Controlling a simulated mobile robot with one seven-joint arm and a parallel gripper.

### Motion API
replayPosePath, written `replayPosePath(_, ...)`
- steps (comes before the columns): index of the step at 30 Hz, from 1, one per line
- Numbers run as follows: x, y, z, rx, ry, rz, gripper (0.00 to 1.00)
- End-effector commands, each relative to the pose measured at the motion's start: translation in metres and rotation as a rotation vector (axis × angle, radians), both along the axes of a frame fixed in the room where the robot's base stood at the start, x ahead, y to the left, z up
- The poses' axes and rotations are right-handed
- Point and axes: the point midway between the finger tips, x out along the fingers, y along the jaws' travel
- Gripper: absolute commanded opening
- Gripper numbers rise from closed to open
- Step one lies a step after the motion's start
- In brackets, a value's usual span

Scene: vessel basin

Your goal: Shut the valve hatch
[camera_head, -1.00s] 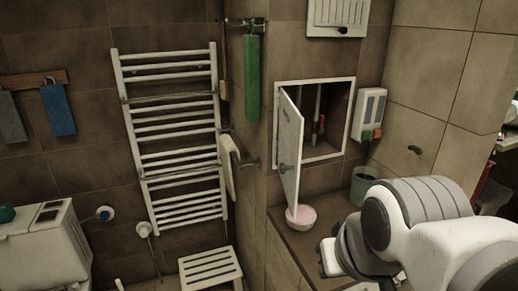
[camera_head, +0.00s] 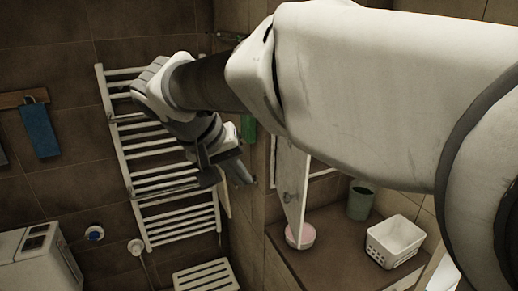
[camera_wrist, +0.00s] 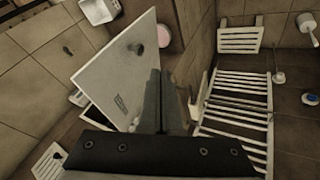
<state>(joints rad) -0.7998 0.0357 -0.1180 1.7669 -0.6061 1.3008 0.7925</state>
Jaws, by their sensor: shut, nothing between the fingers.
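The valve hatch door (camera_head: 291,185) is a white panel standing open, swung out from the wall, over the counter. The hatch frame (camera_head: 322,175) shows only in a small part; my arm hides most of the opening. My gripper (camera_head: 246,180) is shut and empty, left of the door in the head view. In the wrist view its fingers (camera_wrist: 165,85) point towards the area beside the door's edge; I cannot tell whether they touch it.
A pink bowl (camera_head: 301,236), a green cup (camera_head: 361,201) and a white basket (camera_head: 393,243) stand on the counter (camera_head: 338,245). A white towel rail (camera_head: 170,192) is on the wall behind my gripper. A slatted stool (camera_head: 205,277) stands below it.

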Motion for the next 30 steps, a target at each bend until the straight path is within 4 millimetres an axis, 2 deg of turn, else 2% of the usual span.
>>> replayPosePath(3,0.004,0.011,0.002,-0.017,-0.017,-0.001,0.00)
replayPosePath(8,0.010,0.006,-0.009,-0.020,-0.019,-0.004,0.00)
replayPosePath(21,0.047,-0.030,-0.082,-0.020,-0.016,-0.004,0.00)
replayPosePath(24,0.049,-0.047,-0.079,-0.016,-0.020,-0.005,0.00)
replayPosePath(30,0.051,-0.065,-0.082,-0.017,-0.018,-0.004,0.00)
